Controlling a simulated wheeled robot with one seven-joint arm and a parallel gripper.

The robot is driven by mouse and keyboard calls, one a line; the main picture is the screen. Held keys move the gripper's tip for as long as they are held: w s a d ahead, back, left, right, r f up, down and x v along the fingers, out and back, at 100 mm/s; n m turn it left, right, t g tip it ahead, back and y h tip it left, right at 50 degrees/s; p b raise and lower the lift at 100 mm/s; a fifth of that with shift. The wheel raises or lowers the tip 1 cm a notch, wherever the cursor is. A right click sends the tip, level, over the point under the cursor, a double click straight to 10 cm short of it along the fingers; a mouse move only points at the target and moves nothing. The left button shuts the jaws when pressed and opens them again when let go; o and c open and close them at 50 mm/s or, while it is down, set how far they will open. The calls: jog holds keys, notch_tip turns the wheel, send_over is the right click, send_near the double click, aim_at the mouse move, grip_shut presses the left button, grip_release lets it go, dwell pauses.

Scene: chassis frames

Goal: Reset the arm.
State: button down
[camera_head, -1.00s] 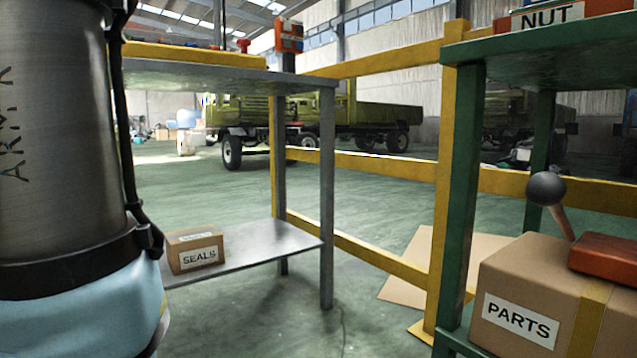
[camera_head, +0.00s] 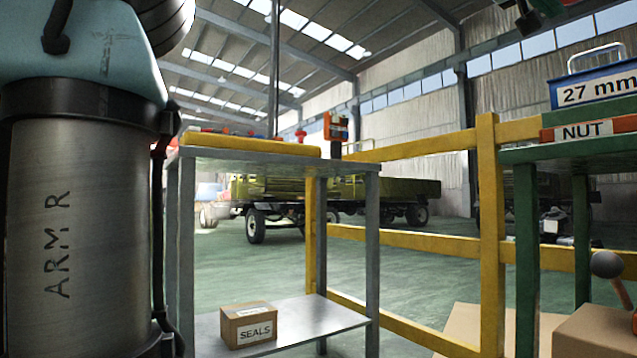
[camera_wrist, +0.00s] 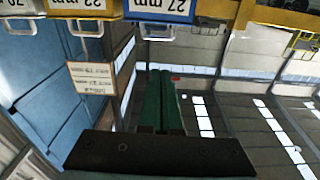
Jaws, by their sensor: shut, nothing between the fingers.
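In the wrist view my gripper (camera_wrist: 160,73) shows as two green fingers side by side, closed together with nothing between them. A dark plate crosses behind the fingers. The fingers are in the air below the picture's row of labelled boxes, which appear upside down. In the head view my arm (camera_head: 85,215) stands large at the left, a grey cylinder marked ARM R with a pale blue joint above it. A dark shape at the top right edge of the head view may be part of my gripper, but I cannot tell.
A grey shelf (camera_head: 300,318) carries a SEALS carton (camera_head: 248,325). Yellow railing (camera_head: 490,230) stands mid-right. A green rack (camera_head: 525,260) at right holds a NUT box (camera_head: 590,130) and a blue 27 mm box (camera_head: 600,88). The trailers (camera_head: 390,192) stand farther back. Open green floor lies between.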

jog(key=w+a+f+n+y+p, duration=0.1)
jog(key=w+a+f+y+p, duration=0.15)
jog(key=w+f, duration=0.4)
jog(key=w+a+f+n+y+p, duration=0.1)
jog(key=w+f+y+p, duration=0.15)
jog(key=w+f, duration=0.45)
jog(key=w+a+f+n+g+y+p, duration=0.1)
jog(key=w+a+f+n+y+p, duration=0.2)
jog(key=a+f, duration=0.55)
jog(key=w+a+f+g+y+p, duration=0.1)
jog(key=w+a+f+y, duration=0.25)
jog(key=a+f, duration=0.5)
jog(key=s+a+f+n+g+y+p, duration=0.2)
jog(key=a+f+n+g+y+p, duration=0.15)
jog(key=a+f, duration=0.85)
jog(key=s+a+f+n+g+p, duration=0.25)
jog(key=s+a+f+p, duration=0.35)
jog(key=s+a, duration=0.55)
notch_tip(320, 180, up, 37)
jog(key=p, duration=3.6)
jog(key=shift+d+f+m+g, duration=0.15)
jog(key=shift+d+m+g, duration=0.15)
jog(key=shift+d, duration=0.05)
jog(key=c, duration=1.5)
grip_release()
